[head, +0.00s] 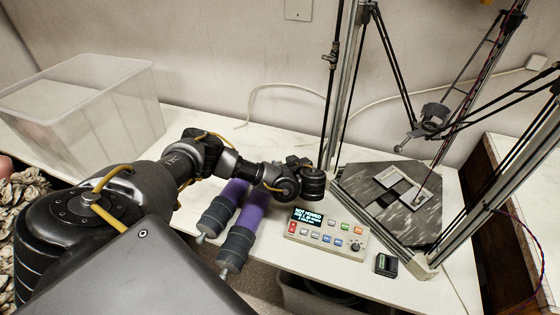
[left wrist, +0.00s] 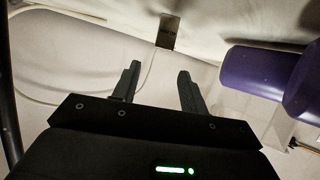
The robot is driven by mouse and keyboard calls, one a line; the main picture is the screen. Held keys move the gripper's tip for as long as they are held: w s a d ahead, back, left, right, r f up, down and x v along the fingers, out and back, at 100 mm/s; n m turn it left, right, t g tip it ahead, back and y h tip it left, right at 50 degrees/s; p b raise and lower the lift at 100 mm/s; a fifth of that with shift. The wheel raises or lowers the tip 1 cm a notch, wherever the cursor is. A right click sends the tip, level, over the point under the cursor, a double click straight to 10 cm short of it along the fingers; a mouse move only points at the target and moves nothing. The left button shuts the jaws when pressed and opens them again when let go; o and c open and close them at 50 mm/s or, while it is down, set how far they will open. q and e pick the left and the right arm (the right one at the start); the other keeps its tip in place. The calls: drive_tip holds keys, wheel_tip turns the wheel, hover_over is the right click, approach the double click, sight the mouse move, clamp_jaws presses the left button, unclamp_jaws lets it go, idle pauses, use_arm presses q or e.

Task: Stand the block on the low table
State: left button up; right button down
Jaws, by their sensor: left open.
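My left gripper (head: 304,165) is above the white table (head: 455,285), behind the control box. In the left wrist view the two dark fingers of the left gripper (left wrist: 157,88) stand apart with nothing between them. No separate low table can be made out. My right gripper is not in view.
A control box (head: 300,243) with a screen and buttons sits on the table. Purple and grey cylinders (head: 252,220) lie to its left. A delta machine's dark bed (head: 375,195) carries pale plates (head: 411,194), with rods and posts around it. A clear bin (head: 122,130) stands back left.

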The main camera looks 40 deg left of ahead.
use_arm(q)
drive_tip(key=p+v, duration=0.6)
drive_tip(key=v, duration=0.2)
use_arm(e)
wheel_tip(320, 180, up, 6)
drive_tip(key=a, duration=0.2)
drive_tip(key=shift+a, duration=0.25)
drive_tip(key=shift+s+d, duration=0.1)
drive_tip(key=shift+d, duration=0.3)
